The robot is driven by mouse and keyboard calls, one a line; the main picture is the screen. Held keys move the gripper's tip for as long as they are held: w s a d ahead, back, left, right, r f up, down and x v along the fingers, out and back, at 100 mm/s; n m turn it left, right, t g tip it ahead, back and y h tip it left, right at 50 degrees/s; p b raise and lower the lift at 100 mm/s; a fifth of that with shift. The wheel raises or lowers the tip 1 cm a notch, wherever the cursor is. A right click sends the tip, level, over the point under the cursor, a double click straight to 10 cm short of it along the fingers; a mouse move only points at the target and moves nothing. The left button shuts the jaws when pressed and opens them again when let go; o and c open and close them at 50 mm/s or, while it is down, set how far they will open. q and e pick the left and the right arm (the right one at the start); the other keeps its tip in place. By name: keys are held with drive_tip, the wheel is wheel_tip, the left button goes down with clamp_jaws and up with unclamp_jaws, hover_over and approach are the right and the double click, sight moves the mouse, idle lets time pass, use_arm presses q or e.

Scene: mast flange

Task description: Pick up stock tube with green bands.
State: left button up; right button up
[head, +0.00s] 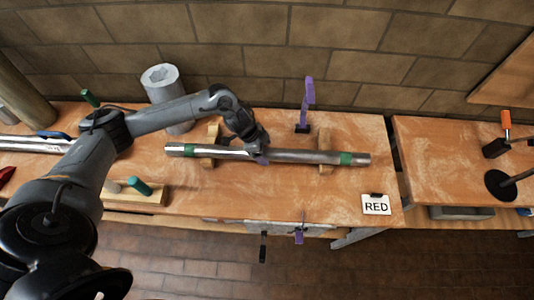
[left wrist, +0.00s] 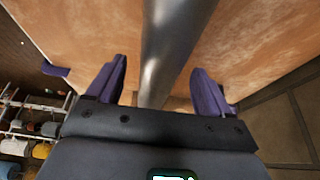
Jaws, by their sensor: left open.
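The stock tube with green bands (head: 300,156) is a shiny metal bar lying across two wooden cradles (head: 211,146) on the workbench. A green band shows near each end. My left gripper (head: 259,155) is over the tube, a little left of its middle. In the left wrist view the tube (left wrist: 172,50) runs between the two purple fingers of the open left gripper (left wrist: 158,85), with a gap on both sides. I cannot tell how deep the tube sits between the fingers. The right gripper is not in view.
A grey cylinder (head: 160,77) stands behind my left arm. A purple clamp (head: 308,95) stands behind the tube. A wooden block with a green peg (head: 139,186) is at the front left. A brick wall (head: 340,40) closes the back.

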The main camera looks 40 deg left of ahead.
use_arm(q)
drive_tip(key=shift+w+d+f, duration=0.2)
drive_tip(key=shift+f, duration=0.45)
drive_tip(key=c, duration=1.4)
drive_tip(key=shift+r, duration=0.1)
clamp_jaws()
